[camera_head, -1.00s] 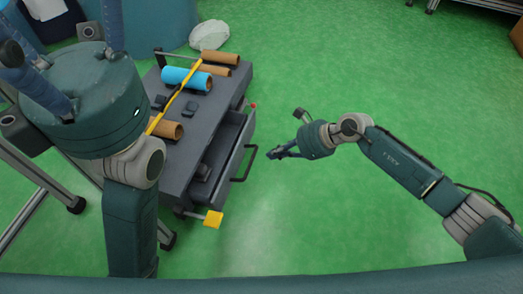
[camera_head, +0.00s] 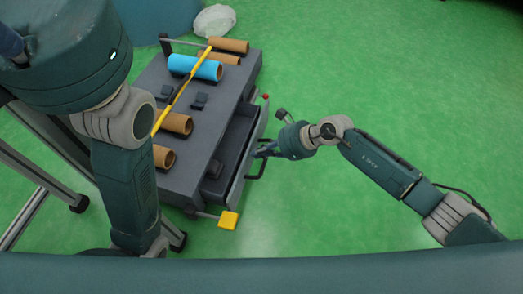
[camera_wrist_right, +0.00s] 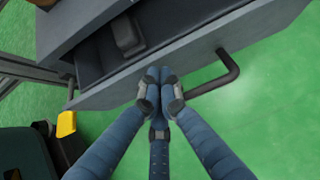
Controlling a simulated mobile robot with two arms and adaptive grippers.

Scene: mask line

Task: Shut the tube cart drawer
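The grey tube cart (camera_head: 183,137) stands left of centre in the head view. Its drawer (camera_head: 245,150) is pulled out on the right side, with its dark inside showing. The drawer's dark handle (camera_head: 260,168) sticks out from the front panel, which fills the upper part of the right wrist view (camera_wrist_right: 205,45). My right gripper (camera_head: 262,152) is at the drawer front beside the handle. Its fingertips (camera_wrist_right: 160,76) are together and empty, at or very near the panel's outer face; contact is unclear. My left gripper is mostly cut off at the upper left, a dark blue part (camera_head: 10,45) showing.
Brown tubes (camera_head: 176,123) and a blue tube (camera_head: 195,67) lie on the cart top with a yellow bar (camera_head: 183,88). A yellow block (camera_head: 228,220) sits by the cart's near corner. A dark block (camera_wrist_right: 125,33) is inside the drawer. Green floor to the right is clear.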

